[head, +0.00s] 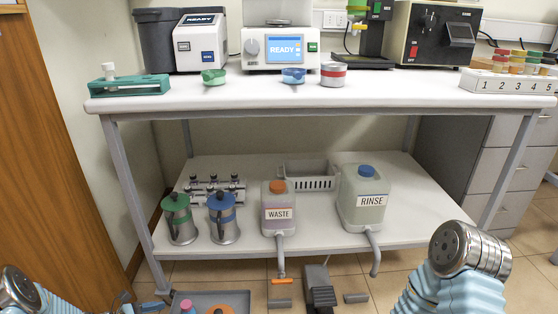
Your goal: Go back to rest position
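Neither of my grippers shows in the head view. A silver joint and pale blue links of my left arm show in the bottom left corner. A larger silver joint and pale blue links of my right arm stand at the bottom right, in front of the lower shelf's right end. The arms' ends are out of the frame, so I cannot see whether the grippers are open or hold anything.
A white bench (225,95) carries testing machines, small tins and a green rack (130,86). Its lower shelf (255,165) holds a waste jug (278,225), rinse jug (361,220), green-lidded can (180,222) and blue-lidded can (223,222). A wooden panel (50,150) stands left.

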